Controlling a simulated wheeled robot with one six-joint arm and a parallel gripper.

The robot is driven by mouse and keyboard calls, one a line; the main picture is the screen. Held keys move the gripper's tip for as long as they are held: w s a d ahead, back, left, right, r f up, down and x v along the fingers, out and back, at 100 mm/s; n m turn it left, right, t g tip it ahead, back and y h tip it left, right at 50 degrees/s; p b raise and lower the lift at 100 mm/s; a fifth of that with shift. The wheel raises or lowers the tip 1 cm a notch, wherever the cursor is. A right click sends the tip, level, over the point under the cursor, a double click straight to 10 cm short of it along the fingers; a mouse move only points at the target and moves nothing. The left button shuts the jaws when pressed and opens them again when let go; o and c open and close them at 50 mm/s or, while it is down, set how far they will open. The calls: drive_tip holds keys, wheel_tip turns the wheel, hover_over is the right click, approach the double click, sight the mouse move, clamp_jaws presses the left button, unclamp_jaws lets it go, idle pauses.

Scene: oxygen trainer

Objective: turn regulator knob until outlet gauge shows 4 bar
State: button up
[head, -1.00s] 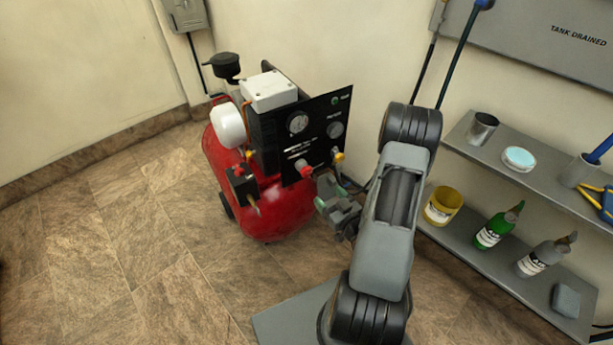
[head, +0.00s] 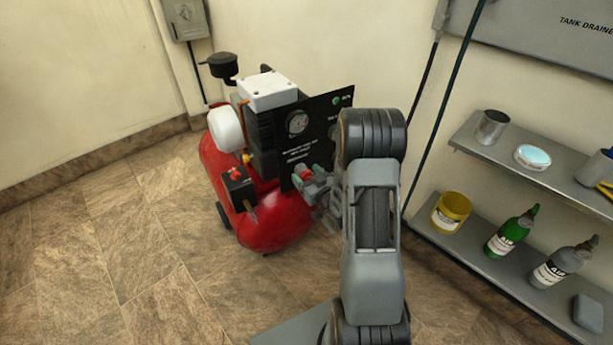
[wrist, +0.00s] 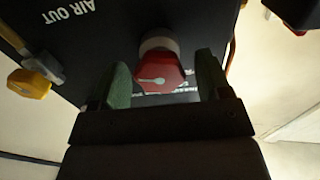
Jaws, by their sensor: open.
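The red regulator knob (wrist: 160,72) stands out from the black panel and carries a pale pointer mark. In the wrist view it lies between the two green-padded fingers of my gripper (wrist: 166,82), with a gap on each side. My gripper (head: 312,183) is open, close to the lower part of the panel in the head view. The knob (head: 305,174) is partly covered by the gripper there. A round white-faced gauge (head: 298,123) is on the panel; its reading is too small to tell. The second gauge (head: 334,132) is mostly hidden behind my arm.
The panel (head: 315,110) is fixed to a red compressor tank (head: 275,222) on the tiled floor. A yellow knob (wrist: 29,83) sits beside the "AIR OUT" label. Shelves (head: 480,250) with bottles and a yellow tin stand at right. Floor at left is clear.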

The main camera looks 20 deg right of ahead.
drive_tip(key=shift+w, duration=0.2)
drive_tip(key=shift+c, duration=0.2)
drive_tip(key=c, duration=0.9)
